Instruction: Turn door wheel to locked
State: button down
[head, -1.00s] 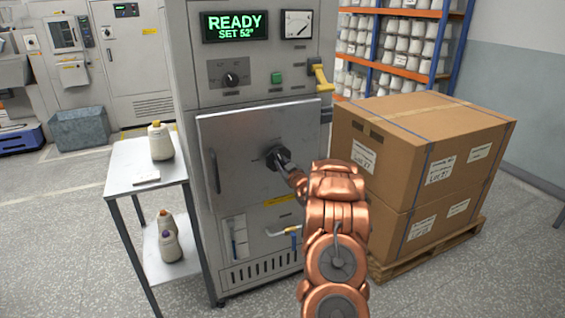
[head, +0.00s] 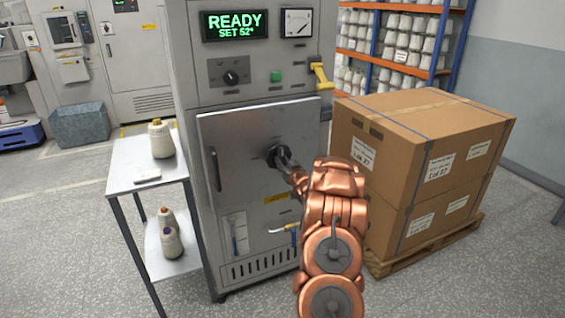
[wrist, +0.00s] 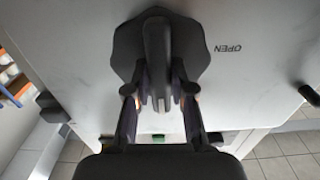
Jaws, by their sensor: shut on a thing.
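The door wheel (wrist: 203,50) is a dark lobed knob with a raised grip bar on the grey cabinet door (head: 240,135). In the head view the door wheel (head: 272,156) is mostly hidden behind my gripper (head: 284,160). In the wrist view my gripper (wrist: 159,92) has a finger on each side of the bar and is shut on it. The word OPEN is printed on the door beside the wheel. The door lies flat against the cabinet front.
Stacked cartons (head: 425,135) on a pallet stand close at the right of my arm. A small metal stand (head: 125,165) with yarn cones is at the left. A yellow lever (head: 320,76) sticks out at the cabinet's upper right. Open floor lies at front left.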

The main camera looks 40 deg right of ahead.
jog(key=c, duration=1)
grip_release()
jog(key=v, duration=1.2)
jog(key=shift+w, duration=0.1)
jog(key=shift+a, duration=0.1)
